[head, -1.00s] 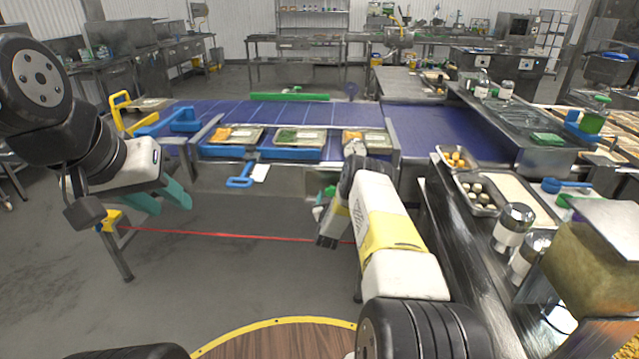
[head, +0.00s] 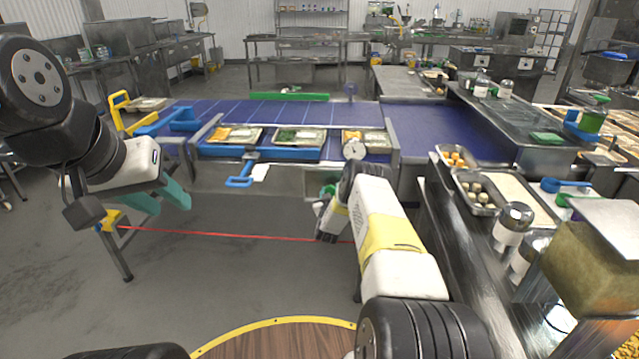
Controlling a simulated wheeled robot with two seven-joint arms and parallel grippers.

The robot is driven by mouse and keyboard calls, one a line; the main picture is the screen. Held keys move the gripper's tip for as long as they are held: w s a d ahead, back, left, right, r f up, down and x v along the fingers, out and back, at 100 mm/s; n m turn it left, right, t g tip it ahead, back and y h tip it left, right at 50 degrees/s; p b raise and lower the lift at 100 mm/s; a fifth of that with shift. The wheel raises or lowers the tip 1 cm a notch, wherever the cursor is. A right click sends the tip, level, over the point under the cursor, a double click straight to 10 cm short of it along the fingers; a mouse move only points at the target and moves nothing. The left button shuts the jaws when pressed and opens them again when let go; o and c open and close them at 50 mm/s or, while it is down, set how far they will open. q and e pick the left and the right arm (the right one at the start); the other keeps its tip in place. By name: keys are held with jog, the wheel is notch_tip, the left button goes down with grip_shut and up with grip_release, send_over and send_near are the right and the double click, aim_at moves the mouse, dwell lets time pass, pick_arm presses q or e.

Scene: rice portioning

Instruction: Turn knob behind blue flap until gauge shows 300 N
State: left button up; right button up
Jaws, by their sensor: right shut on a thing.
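A round white-faced gauge (head: 354,150) stands at the front right of the conveyor, just above my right wrist. Its needle is too small to read. My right gripper (head: 327,192) is at the conveyor's front panel below the gauge, its green fingers partly hidden by my arm. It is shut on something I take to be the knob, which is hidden. I cannot make out the blue flap for certain. A blue handle-shaped piece (head: 239,181) with a white tag hangs at the panel, left of my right gripper. My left gripper (head: 162,202) is open and empty, with teal fingers apart.
Food trays (head: 298,137) stand in blue holders along the conveyor's front edge. A steel counter with ingredient pans (head: 478,190) and shakers (head: 513,226) stands close to my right arm. A red line (head: 230,236) crosses low in front. The floor between my arms is clear.

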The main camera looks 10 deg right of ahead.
jog(key=m, duration=0.3)
jog(key=shift+m, duration=0.4)
jog(key=m, duration=0.4)
jog(key=shift+m, duration=0.3)
jog(key=m, duration=0.5)
jog(key=shift+f, duration=0.1)
jog(key=shift+m, duration=1.8)
jog(key=o, duration=1.4)
